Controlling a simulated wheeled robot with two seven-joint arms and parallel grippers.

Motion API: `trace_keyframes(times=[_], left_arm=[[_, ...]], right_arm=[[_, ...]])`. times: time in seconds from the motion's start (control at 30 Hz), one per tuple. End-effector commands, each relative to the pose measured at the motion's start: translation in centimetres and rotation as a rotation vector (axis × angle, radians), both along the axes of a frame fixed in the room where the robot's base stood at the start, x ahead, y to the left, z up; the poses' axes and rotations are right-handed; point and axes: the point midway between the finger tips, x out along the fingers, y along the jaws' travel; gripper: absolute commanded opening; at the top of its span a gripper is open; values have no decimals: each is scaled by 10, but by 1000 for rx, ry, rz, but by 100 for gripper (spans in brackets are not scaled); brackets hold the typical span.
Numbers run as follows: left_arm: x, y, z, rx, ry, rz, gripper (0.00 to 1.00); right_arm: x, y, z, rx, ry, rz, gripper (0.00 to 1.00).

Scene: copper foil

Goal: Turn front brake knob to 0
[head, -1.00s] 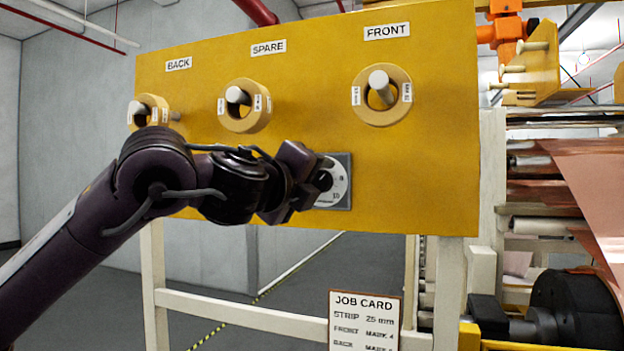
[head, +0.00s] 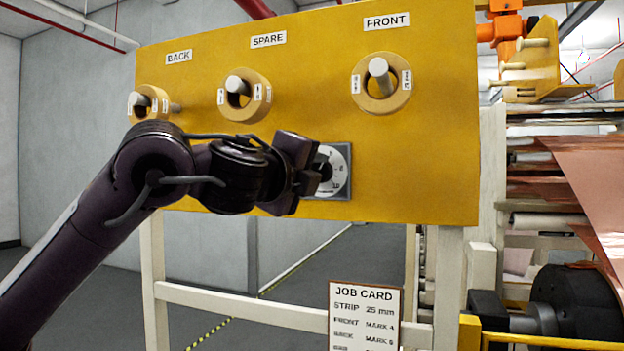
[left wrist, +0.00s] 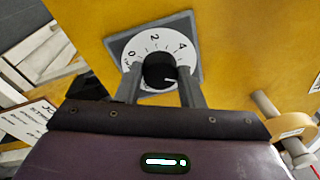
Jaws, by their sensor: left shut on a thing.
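The brake knob (left wrist: 158,71) is a small black round knob on a white numbered dial (left wrist: 143,50), set in a grey square plate (head: 343,189) low on the yellow panel. My left gripper (left wrist: 160,86) has a finger on each side of the knob and is shut on it. In the left wrist view the white line on the knob points right and slightly down, past the 4 and away from the 0. The lower dial numbers are partly hidden by the knob and fingers. In the head view my gripper covers the knob. My right gripper is not in view.
The yellow panel (head: 420,160) carries three ringed pegs labelled BACK (head: 150,104), SPARE (head: 243,95) and FRONT (head: 381,83) above the dial. A job card (head: 365,318) hangs below. Copper foil (head: 597,190) and rollers stand to the right.

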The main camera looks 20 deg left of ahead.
Motion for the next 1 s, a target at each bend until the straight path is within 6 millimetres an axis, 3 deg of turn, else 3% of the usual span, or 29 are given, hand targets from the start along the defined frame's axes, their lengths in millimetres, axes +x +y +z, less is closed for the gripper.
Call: trace_keyframes(times=[0.3,1.0], left_arm=[[1,-2,-7,-293,14,-3,12],[1,-5,-8,-956,39,-1,12]], right_arm=[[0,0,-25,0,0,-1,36],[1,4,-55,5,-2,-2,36]])
